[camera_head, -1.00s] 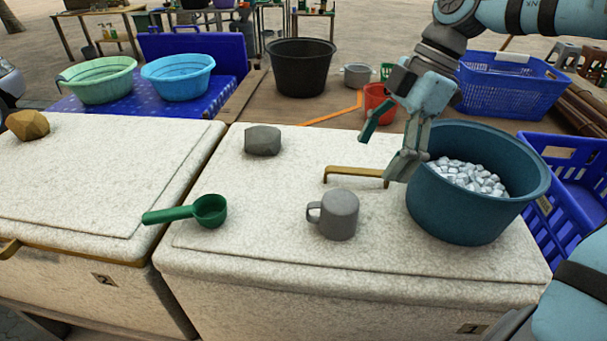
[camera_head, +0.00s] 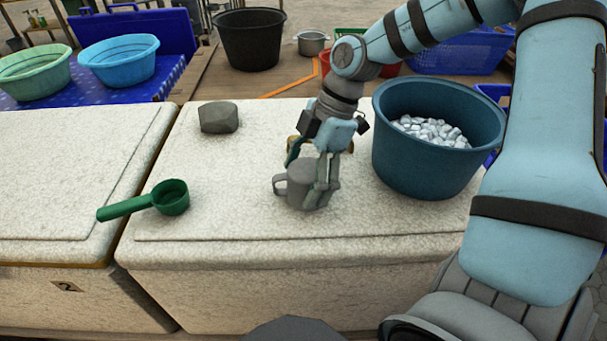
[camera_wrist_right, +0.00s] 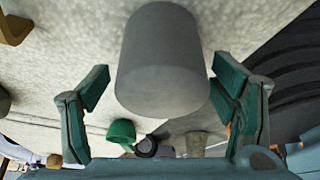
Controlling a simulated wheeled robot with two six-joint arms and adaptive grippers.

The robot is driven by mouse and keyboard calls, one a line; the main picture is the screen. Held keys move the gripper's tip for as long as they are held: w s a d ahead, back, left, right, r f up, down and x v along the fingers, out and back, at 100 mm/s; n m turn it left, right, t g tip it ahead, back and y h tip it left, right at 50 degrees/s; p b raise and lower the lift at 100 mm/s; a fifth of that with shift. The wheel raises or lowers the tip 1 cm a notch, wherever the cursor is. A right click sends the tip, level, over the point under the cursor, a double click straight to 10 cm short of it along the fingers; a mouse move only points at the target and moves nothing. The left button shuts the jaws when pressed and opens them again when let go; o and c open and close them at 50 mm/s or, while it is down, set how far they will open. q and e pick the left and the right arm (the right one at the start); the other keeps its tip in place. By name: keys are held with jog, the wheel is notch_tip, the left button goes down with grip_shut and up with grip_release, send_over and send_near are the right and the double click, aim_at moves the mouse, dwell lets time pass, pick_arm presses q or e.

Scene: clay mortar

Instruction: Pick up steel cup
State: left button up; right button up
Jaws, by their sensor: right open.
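The grey steel cup (camera_head: 297,186) stands bottom-up or lidded on the white cooler top, its handle to the left; I cannot tell which. In the right wrist view the cup (camera_wrist_right: 163,62) is a plain grey cylinder between and beyond the fingertips. My right gripper (camera_head: 310,172) is open at the cup, one finger in front of its right side and the other behind it. In the right wrist view the open fingers (camera_wrist_right: 160,95) stand apart on either side, with gaps to the cup. My left gripper is not in view.
A teal tub (camera_head: 437,150) of ice stands right of the cup. A green scoop (camera_head: 145,203) lies to the left and a grey stone (camera_head: 218,117) behind left. The cooler top (camera_head: 240,220) is clear in front of the cup.

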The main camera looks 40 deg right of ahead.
jog(key=shift+s+r, duration=0.1)
jog(key=shift+s, duration=0.05)
jog(key=shift+c, duration=0.7)
jog(key=c, duration=1.2)
notch_tip(320, 180, up, 15)
jog(key=p, duration=0.2)
jog(key=shift+c, duration=0.2)
notch_tip(320, 180, up, 5)
jog(key=p, duration=0.5)
send_over(304, 169)
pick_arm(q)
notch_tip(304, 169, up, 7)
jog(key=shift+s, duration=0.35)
pick_arm(e)
jog(key=shift+s, duration=0.1)
